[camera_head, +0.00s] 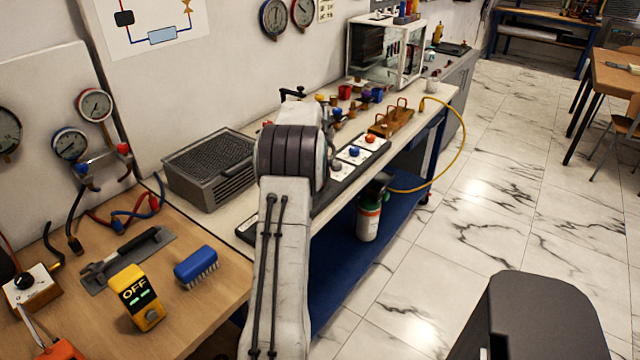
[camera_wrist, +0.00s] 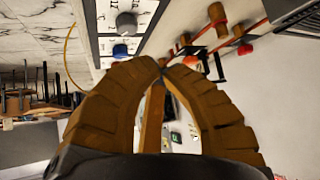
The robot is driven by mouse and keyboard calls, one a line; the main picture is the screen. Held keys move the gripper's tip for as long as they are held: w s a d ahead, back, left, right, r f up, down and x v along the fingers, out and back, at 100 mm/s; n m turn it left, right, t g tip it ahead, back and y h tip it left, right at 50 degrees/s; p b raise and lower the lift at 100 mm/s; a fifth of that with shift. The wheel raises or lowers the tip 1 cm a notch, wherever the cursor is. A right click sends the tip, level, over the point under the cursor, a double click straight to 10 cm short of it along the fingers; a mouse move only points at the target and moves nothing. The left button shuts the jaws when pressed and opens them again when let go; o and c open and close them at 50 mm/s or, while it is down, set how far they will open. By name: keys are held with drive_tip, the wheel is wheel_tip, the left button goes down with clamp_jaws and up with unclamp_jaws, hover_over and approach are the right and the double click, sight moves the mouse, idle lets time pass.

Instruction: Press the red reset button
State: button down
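A row of white control plates (camera_head: 362,150) lies on the bench in the head view. One carries a red-orange round button (camera_head: 370,139), with a blue button (camera_head: 355,151) nearer to me. The blue button also shows in the wrist view (camera_wrist: 120,51), beside a grey knob (camera_wrist: 126,22). I cannot make out the red button in the wrist view. My gripper (camera_wrist: 161,66) has its two brown fingers curved together with the tips meeting, and nothing shows between the tips. In the head view my arm hides the gripper. I see no contact with the buttons.
Valves with coloured caps (camera_head: 338,112) and a wooden rack with handles (camera_head: 390,120) stand close to the plates. A glass-fronted cabinet (camera_head: 385,50) is farther back. A yellow hose (camera_head: 455,140) loops off the bench edge. The marble floor at right is mostly clear.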

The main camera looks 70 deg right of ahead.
drive_tip(key=shift+f, duration=0.1)
drive_tip(key=shift+f+b, duration=3.1)
drive_tip(key=shift+f, duration=1.25)
drive_tip(key=c, duration=1.9)
unclamp_jaws()
clamp_jaws()
drive_tip(key=shift+f, duration=0.2)
drive_tip(key=shift+f+b, duration=0.2)
drive_tip(key=shift+b, duration=0.2)
